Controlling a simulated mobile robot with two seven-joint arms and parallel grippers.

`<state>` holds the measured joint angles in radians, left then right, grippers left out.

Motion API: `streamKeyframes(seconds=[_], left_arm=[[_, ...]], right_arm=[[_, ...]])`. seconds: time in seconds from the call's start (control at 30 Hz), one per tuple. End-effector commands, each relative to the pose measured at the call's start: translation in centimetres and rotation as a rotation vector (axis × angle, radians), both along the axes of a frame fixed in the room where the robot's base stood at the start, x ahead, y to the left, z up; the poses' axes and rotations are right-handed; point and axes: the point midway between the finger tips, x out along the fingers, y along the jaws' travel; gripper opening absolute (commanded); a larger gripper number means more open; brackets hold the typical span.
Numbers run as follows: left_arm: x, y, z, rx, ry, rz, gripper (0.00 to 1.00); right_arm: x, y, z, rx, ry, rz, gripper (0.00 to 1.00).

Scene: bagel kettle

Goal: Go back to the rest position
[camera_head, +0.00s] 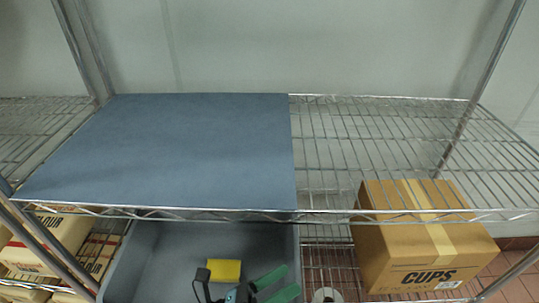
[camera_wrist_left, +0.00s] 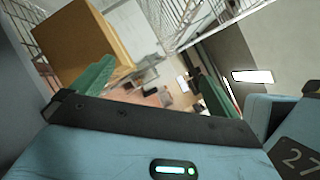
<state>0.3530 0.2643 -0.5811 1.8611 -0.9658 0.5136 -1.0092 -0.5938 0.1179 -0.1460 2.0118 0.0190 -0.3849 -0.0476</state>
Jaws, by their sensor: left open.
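My left gripper (camera_head: 291,281) shows at the bottom of the head view, with its two green fingers apart and nothing between them. It is in front of the grey bin, low down near the bin's right side. In the left wrist view the green fingers (camera_wrist_left: 152,72) are spread wide, with only floor and distant things visible between them. My right gripper is not in either view.
A blue-grey mat (camera_head: 190,145) covers the left of the wire shelf (camera_head: 390,135); its right is bare. Below are a grey bin (camera_head: 165,262), a small yellow block (camera_head: 224,270), a CUPS carton (camera_head: 425,262) and boxes (camera_head: 62,240). A carton (camera_wrist_left: 85,35) is near the left fingers.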

Motion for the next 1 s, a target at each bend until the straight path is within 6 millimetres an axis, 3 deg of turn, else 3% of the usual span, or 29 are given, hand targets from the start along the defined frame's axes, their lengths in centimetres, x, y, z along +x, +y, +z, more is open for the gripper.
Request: streamKeyframes(seconds=[0.17,0.33,0.47,0.6,0.8,1.0], left_arm=[[0.1,5.1,-1.9,-0.291,0.523,0.194,1.00],[-2.1,10.6,-6.1,-0.596,0.993,0.391,1.00],[-5.7,14.6,-9.8,-0.852,1.323,0.552,1.00],[-11.1,18.3,-13.4,-1.139,1.624,0.733,1.00],[-18.0,21.2,-16.5,-1.451,1.880,0.929,1.00],[-20.6,22.0,-17.4,-1.563,1.955,1.000,1.00]], right_arm=[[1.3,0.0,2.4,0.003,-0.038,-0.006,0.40],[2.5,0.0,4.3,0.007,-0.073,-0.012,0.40],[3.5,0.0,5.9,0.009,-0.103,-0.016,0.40],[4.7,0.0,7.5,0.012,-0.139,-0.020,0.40],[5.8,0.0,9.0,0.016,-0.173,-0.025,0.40],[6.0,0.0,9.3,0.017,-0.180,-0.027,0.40]])
